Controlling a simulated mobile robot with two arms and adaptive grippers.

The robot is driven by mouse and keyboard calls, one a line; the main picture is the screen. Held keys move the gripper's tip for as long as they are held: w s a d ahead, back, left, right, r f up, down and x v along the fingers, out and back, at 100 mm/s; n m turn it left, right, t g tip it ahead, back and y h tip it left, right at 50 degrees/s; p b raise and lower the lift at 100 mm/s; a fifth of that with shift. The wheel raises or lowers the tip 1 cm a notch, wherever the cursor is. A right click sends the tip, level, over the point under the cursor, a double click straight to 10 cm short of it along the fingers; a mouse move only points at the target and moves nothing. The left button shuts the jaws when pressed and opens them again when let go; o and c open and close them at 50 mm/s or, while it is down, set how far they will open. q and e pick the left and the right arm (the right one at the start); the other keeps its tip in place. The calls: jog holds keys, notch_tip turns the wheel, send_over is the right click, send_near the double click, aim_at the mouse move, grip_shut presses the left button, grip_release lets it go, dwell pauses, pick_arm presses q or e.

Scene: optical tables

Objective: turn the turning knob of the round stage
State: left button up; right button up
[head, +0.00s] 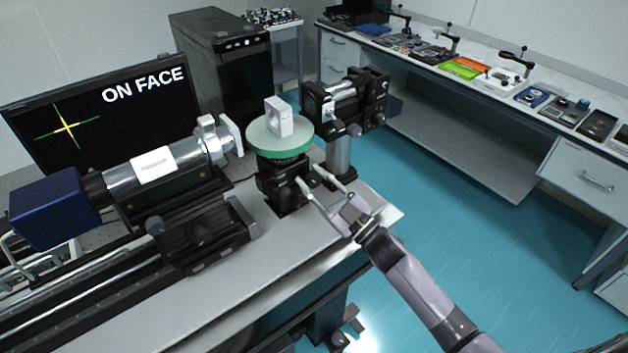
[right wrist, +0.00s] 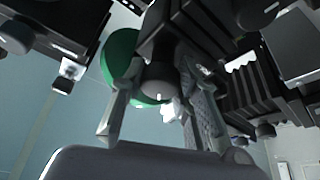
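The round stage (head: 262,140) has a green-rimmed disc top on a black base, and a white square mount with a round hole (head: 279,118) stands on it. My right gripper (head: 309,178) reaches in from the lower right, its fingertips at the right side of the black base. In the right wrist view, a dark round knob (right wrist: 158,80) lies between the two spread fingers of the right gripper (right wrist: 157,92). The fingers look open around the knob; whether either touches it is unclear. The knob is hard to make out in the head view. My left gripper is not in view.
A monitor (head: 110,110) reads "ON FACE" with a cross. A long tube instrument with a blue end (head: 55,207) lies left of the stage. A black post-mounted device (head: 345,103) stands close behind right. The floor to the right is clear.

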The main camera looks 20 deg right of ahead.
jog(key=o, duration=0.5)
jog(key=v, duration=1.2)
jog(key=shift+s, duration=0.1)
jog(key=shift+h, duration=0.3)
